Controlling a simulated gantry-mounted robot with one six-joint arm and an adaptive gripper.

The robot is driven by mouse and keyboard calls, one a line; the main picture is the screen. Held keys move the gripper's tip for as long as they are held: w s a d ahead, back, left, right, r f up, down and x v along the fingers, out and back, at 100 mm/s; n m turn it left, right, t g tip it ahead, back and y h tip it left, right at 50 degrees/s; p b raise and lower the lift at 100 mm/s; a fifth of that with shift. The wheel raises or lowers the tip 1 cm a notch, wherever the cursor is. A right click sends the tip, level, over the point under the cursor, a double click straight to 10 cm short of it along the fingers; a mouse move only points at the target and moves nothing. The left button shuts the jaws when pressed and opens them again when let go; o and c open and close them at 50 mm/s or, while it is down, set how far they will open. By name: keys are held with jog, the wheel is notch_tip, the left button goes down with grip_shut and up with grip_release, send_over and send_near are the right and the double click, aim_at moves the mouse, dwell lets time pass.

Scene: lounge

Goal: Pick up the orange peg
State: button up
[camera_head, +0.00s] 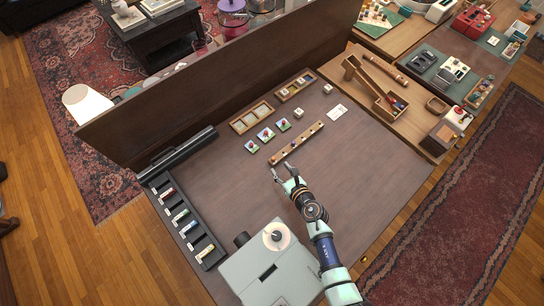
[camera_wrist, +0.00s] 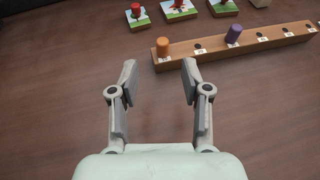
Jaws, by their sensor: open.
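The orange peg (camera_wrist: 162,46) stands upright at the near left end of a long wooden peg strip (camera_wrist: 205,48) in the wrist view. A purple peg (camera_wrist: 234,34) stands in the same strip to its right, and the holes further right look empty. In the head view the strip (camera_head: 297,144) lies diagonally on the table, and its pegs are too small there to tell well. My gripper (camera_wrist: 159,66) is open and empty, with its two fingertips short of the strip. In the head view my gripper (camera_head: 280,172) is just in front of the strip's near end.
Small picture tiles (camera_head: 265,134) with red pieces lie behind the strip. A black tray with labelled items (camera_head: 182,217) is at left, beside a grey machine (camera_head: 268,275). The table right of my arm is clear.

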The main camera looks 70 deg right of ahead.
aim_at(274, 160)
jog(key=shift+x, duration=0.85)
jog(key=b+x, duration=0.2)
jog(key=x, duration=0.3)
jog(key=shift+d+r, duration=0.15)
jog(key=shift+d, duration=0.05)
jog(key=shift+s, duration=0.1)
jog(key=shift+c, duration=0.2)
jog(key=c, duration=0.8)
